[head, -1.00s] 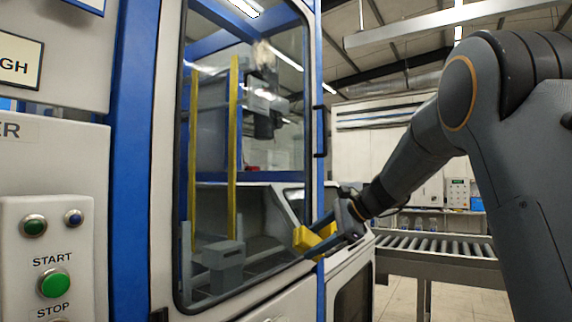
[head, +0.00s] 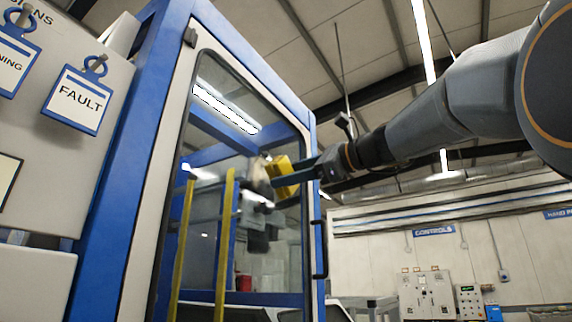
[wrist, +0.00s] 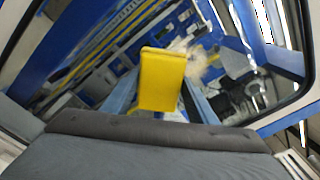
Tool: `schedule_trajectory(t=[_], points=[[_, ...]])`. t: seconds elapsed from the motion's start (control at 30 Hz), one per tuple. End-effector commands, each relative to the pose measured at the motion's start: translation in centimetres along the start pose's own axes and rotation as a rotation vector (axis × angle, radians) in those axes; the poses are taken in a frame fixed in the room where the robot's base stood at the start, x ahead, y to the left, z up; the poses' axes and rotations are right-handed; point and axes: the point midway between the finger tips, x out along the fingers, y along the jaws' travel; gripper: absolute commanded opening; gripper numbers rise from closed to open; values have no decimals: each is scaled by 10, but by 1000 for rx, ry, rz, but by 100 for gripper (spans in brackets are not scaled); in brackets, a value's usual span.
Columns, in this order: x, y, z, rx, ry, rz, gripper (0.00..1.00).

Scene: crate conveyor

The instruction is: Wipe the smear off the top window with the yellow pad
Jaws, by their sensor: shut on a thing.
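The yellow pad (head: 284,176) is held in my gripper (head: 303,170), in front of the window's right part. It also shows in the wrist view (wrist: 162,80), between the two blue fingers of my gripper (wrist: 160,100). The smear (head: 258,178) is a blurry beige patch on the window glass (head: 215,135), just left of the pad in the head view. In the wrist view the smear (wrist: 203,63) lies just right of the pad. The pad partly overlaps the smear's edge in the head view. I cannot tell whether the pad touches the glass.
A blue and pale frame (head: 120,180) surrounds the window, with a dark handle (head: 319,235) on its right side. A panel with a FAULT tag (head: 78,100) stands at the left. Wall control boxes (head: 427,293) are far behind at the right.

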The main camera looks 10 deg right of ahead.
Motion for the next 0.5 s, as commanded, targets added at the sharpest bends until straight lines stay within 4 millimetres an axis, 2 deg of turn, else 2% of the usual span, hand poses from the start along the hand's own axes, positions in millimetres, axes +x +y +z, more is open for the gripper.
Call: schedule_trajectory(t=[0.03, 0.17, 0.27, 0.5], points=[[-3, -2, 12, -3, -13, 0, 35], [-6, -2, 29, -1, -34, 5, 35], [-3, -1, 33, 1, -40, 9, 35], [20, 0, 36, 1, -44, 12, 35]])
